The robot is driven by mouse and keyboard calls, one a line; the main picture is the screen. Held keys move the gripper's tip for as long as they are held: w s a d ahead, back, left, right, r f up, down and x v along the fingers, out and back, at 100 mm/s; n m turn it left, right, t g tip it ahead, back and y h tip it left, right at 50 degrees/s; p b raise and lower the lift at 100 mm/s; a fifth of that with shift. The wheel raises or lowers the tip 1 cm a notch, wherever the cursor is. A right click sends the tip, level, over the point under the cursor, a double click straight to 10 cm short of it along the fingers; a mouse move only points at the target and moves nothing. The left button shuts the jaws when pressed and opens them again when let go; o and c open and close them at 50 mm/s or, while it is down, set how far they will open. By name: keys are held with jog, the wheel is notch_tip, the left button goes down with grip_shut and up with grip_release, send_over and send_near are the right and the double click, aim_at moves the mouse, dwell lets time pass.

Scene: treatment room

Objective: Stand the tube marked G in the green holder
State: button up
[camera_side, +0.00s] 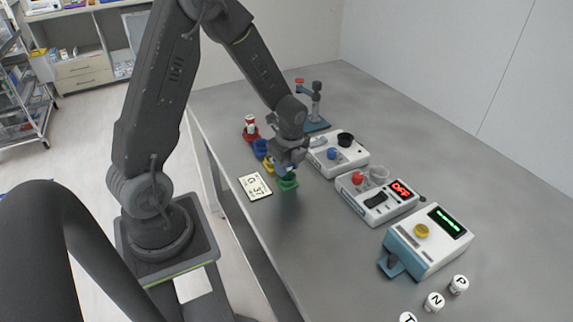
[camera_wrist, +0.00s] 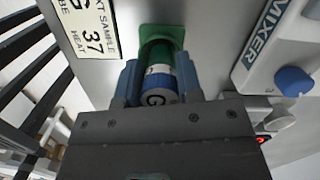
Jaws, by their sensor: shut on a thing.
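The tube marked G (camera_wrist: 157,97) shows its white and blue end with the letter G in the wrist view. My gripper (camera_wrist: 158,82) is shut on it, with one blue finger on each side. The green holder (camera_wrist: 163,33) lies right beyond the tube, and the tube's far end overlaps it. I cannot tell whether that end is inside the holder or just above it. In the side view my gripper (camera_side: 288,169) is directly over the green holder (camera_side: 288,184), very close to it. The tube is hidden there.
Yellow (camera_side: 267,166), blue (camera_side: 260,149) and red (camera_side: 250,136) holders stand in a row behind; the red one holds a white-capped tube. A sample card (camera_side: 254,186) lies left. A mixer (camera_side: 340,155) and other devices stand right. Loose lettered tubes (camera_side: 434,302) are at front right.

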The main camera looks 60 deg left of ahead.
jog(key=shift+f, duration=0.6)
dwell(0.3)
jog(key=o, duration=0.7)
jog(key=shift+w+d+r, duration=0.1)
jog(key=shift+d+r, duration=0.1)
jog(key=shift+r, duration=1.4)
jog(key=shift+d+r, duration=0.15)
jog(key=shift+r, duration=1.5)
jog(key=shift+w+d+r, duration=0.1)
jog(key=shift+d+r, duration=0.1)
jog(key=shift+r, duration=1.4)
jog(key=shift+d+r, duration=0.1)
jog(key=shift+r, duration=0.55)
